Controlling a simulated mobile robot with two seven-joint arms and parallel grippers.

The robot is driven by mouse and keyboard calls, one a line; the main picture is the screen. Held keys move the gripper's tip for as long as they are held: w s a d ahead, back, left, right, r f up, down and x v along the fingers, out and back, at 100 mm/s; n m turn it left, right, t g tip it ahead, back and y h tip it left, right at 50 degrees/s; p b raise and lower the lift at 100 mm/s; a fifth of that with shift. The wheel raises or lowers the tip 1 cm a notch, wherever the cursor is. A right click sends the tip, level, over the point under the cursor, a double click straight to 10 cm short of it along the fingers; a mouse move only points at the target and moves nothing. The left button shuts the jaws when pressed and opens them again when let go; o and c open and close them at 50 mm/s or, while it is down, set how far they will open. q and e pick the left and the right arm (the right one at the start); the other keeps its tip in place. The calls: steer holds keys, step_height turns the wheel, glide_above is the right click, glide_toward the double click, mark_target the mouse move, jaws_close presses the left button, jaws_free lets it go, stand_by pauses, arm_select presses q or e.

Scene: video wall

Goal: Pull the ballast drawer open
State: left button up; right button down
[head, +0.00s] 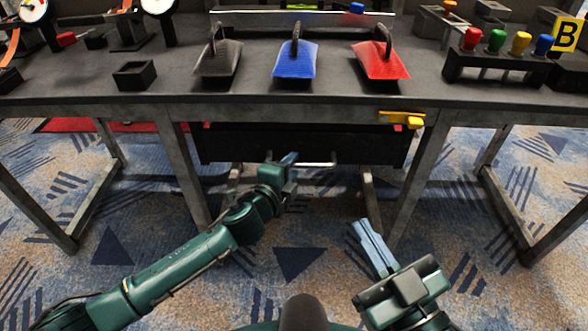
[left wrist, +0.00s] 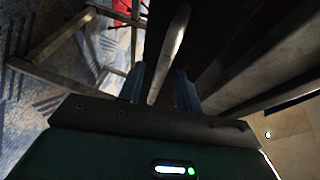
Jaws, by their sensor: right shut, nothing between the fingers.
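The ballast drawer (head: 265,145) is a dark box hanging under the table, with a pale bar handle (head: 318,164) along its front. My left gripper (head: 290,159) is at the left part of this handle. In the left wrist view, the handle (left wrist: 171,50) runs between the two fingers, with a gap visible on each side. The left gripper is open around the bar. My right gripper (head: 365,238) is shut and empty, low over the carpet in front of the drawer.
A yellow latch-like piece (head: 402,119) sits on the table's front edge, above the drawer's right end. Table legs (head: 410,175) flank the drawer; the carpet in front is clear.

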arm_select(q)
steer(key=shift+x, duration=1)
jaws_close()
